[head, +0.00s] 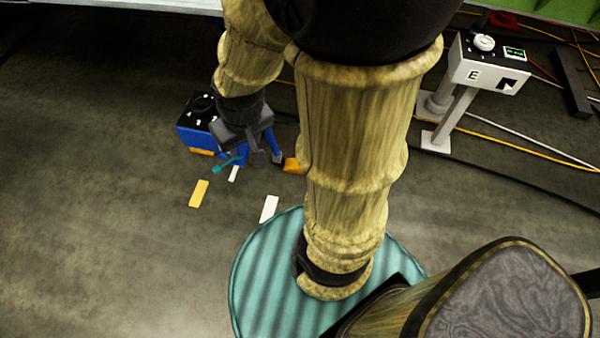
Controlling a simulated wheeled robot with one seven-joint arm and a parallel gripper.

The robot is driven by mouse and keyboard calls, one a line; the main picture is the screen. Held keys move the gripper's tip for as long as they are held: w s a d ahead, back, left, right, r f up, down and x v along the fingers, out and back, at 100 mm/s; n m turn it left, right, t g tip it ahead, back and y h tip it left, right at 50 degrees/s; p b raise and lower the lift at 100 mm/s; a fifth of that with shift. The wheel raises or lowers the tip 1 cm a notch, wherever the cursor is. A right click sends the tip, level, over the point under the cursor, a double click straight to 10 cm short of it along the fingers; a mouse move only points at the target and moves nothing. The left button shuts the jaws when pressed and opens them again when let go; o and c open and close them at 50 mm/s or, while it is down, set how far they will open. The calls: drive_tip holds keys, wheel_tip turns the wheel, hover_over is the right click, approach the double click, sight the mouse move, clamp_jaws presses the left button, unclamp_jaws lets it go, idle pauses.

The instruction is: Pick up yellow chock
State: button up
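An orange-yellow block (293,165), which looks like the yellow chock, sits on the floor, partly hidden behind my forearm. My gripper (264,158) points down just left of it, close to the floor. I see a gap between the gripper and the block in the picture, but cannot tell the depth between them. The finger opening is small and partly hidden, so I cannot tell whether it is open or shut.
A blue box (194,127) with a black top stands left of my gripper. A flat yellow strip (199,193) and a white strip (269,209) lie on the floor. A white pedestal box marked E (488,70) and several cables are at the right. The left floor is clear.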

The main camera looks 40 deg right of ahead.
drive_tip(key=s+f+b+x, duration=0.1)
drive_tip(key=s+b+x, duration=0.2)
drive_tip(key=b+x, duration=1.5)
drive_tip(key=s+b+x, duration=0.2)
drive_tip(key=b+x, duration=1.5)
drive_tip(key=x, duration=0.2)
drive_tip(key=w+d+f+m+t+h+b, duration=0.2)
drive_tip(key=w+d+f+m, duration=0.25)
drive_tip(key=w+f, duration=0.55)
drive_tip(key=w+d+f+m+t+h+b, duration=0.1)
drive_tip(key=w+d+f+m+b, duration=0.3)
drive_tip(key=w+f, duration=0.65)
drive_tip(key=w+d+f+m+t+h+p, duration=0.15)
drive_tip(key=d+f+h, duration=0.45)
drive_tip(key=d+f, duration=0.7)
drive_tip(key=s+d+f+t+h, duration=0.3)
drive_tip(key=s+f, duration=0.5)
drive_tip(key=f, duration=0.3)
drive_tip(key=shift+d+f+t+h+p, duration=0.2)
drive_tip(key=shift+t+h+p, duration=0.25)
drive_tip(key=shift+t+h, duration=0.4)
